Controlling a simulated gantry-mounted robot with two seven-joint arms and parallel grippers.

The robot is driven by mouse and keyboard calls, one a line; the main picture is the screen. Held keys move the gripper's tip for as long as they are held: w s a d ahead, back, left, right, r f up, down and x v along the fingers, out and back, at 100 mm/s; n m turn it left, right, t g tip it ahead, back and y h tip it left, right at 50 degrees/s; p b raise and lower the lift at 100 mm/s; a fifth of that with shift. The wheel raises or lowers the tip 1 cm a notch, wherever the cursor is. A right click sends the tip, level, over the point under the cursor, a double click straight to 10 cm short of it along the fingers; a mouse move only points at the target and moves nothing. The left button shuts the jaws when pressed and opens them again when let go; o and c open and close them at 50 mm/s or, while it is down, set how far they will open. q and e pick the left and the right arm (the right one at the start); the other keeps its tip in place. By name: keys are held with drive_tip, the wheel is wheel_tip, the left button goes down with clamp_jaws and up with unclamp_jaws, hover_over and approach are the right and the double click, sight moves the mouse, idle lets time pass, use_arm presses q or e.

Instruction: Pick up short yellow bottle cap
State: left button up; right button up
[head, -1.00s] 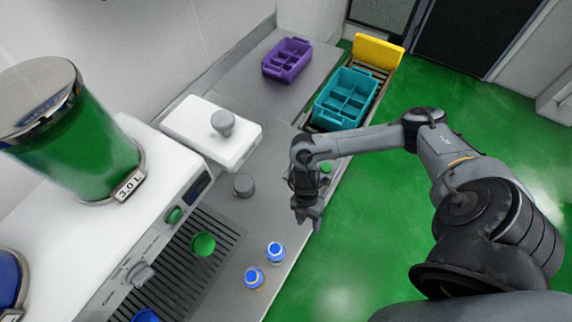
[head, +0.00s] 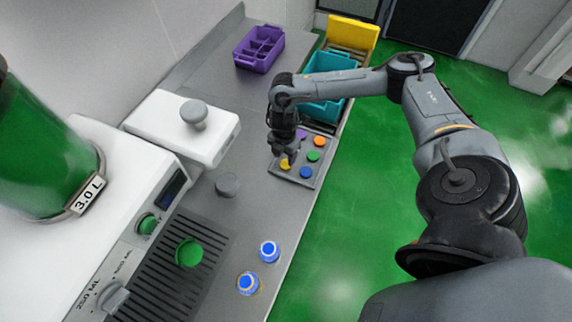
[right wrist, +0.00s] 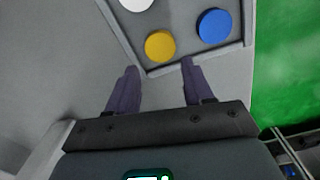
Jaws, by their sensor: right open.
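The yellow cap (head: 285,164) lies in the near left corner of a grey cap tray (head: 302,182). In the right wrist view the yellow cap (right wrist: 160,46) lies just ahead of my fingertips, between their lines. My right gripper (head: 284,158) is over the tray's near left part, beside the yellow cap. Its jaws (right wrist: 158,68) are open and empty in the right wrist view. I cannot tell its exact height above the tray. My left gripper is in no view.
A blue cap (head: 306,172), a green cap (head: 314,156) and an orange cap (head: 320,142) share the tray; a purple one (head: 301,134) is partly hidden. Two blue-topped bottles (head: 269,251) stand nearer. A teal crate (head: 322,92) is behind the arm. The counter's right edge is close.

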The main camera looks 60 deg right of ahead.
sight(286, 164)
drive_tip(key=shift+s+d+f, duration=0.1)
drive_tip(key=shift+d+f, duration=0.05)
drive_tip(key=shift+f, duration=1.2)
drive_tip(key=shift+d+f, duration=0.1)
drive_tip(key=shift+f, duration=1.2)
drive_tip(key=shift+c, duration=0.4)
drive_tip(key=c, duration=0.6)
